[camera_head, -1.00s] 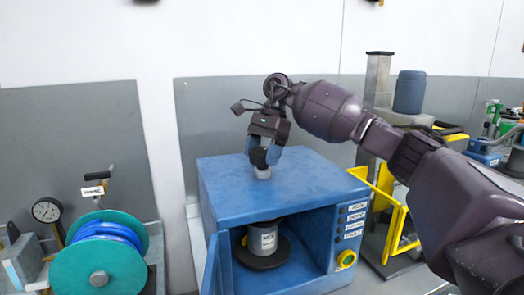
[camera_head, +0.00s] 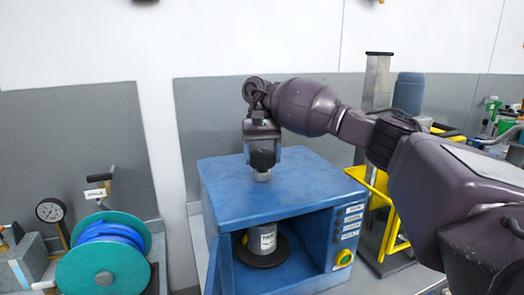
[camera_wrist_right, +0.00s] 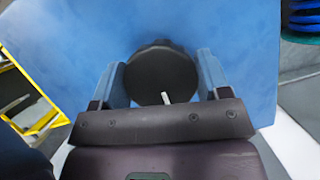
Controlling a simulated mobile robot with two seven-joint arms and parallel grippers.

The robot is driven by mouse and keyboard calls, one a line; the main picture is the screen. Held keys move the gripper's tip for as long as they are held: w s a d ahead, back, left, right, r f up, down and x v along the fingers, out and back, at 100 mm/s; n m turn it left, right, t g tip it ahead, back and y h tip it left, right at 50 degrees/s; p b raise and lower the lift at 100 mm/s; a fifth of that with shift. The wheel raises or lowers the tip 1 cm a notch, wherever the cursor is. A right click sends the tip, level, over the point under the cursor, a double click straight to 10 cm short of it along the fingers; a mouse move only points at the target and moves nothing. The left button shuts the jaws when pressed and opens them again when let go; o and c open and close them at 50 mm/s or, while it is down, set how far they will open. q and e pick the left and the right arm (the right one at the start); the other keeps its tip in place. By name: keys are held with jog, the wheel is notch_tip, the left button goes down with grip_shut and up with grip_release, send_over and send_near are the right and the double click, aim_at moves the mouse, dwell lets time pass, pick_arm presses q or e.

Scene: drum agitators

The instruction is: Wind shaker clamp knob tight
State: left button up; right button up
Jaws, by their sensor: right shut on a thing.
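The black clamp knob (camera_head: 262,160) stands on a short grey collar on top of the blue shaker cabinet (camera_head: 218,178). My right gripper (camera_head: 263,162) comes down on it from above and is shut on it. In the right wrist view the round knob (camera_wrist_right: 160,74) sits between the two blue fingers of my gripper (camera_wrist_right: 162,80), with a small pale pointer at its lower edge. My left gripper is not in view.
A teal reel with blue hose (camera_head: 103,265) and a dial gauge (camera_head: 49,210) stand at the left. A yellow frame (camera_head: 390,225) stands right of the cabinet. The cabinet top around the clamp knob is clear.

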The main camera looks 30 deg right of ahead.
jog(key=n, duration=0.2)
jog(key=n+h, duration=0.1)
jog(key=n, duration=0.1)
jog(key=shift+r+h, duration=0.15)
jog(key=shift+h, duration=0.15)
jog(key=shift+d+n+h, duration=0.1)
jog(key=shift+n+h, duration=0.6)
jog(key=shift+n, duration=1.2)
jog(key=o, duration=0.9)
